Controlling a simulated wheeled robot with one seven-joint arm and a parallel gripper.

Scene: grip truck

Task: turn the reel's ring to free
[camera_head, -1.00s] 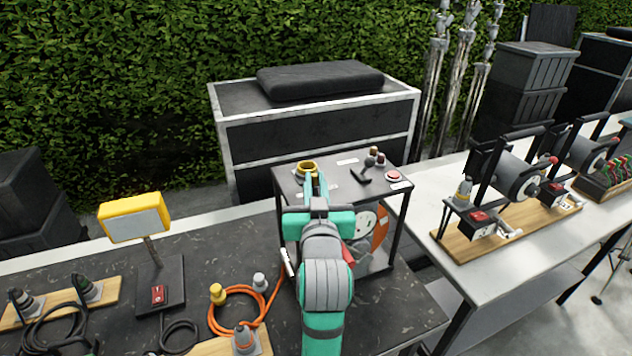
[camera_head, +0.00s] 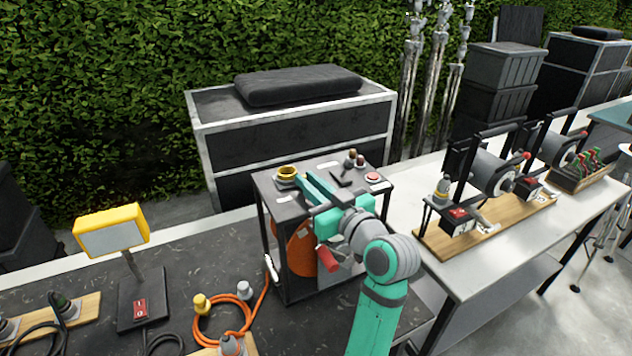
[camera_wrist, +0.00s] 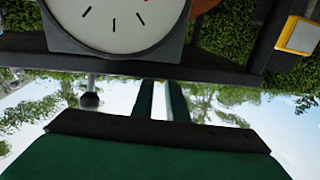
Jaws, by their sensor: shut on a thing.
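The cable reel stands on the dark table as a black frame with an orange drum (camera_head: 298,250) and a red crank handle (camera_head: 327,258). Its yellow ring (camera_head: 287,170) sits at the left of the flat top plate (camera_head: 276,196). My gripper (camera_head: 304,181) reaches in from the front right, its long teal fingers slanting across the plate to the ring. It is shut on the ring; the exact contact is hard to make out. In the wrist view, the fingers (camera_wrist: 161,100) run behind a dark edge, which hides their tips. A white dial (camera_wrist: 115,18) with black marks shows there.
On the top plate, a black lever (camera_head: 343,178) and a red button (camera_head: 373,178) are close to my fingers. A yellow lamp (camera_head: 111,230) and an orange cable (camera_head: 222,316) are on the left. Other reels (camera_head: 490,170) stand on the right table.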

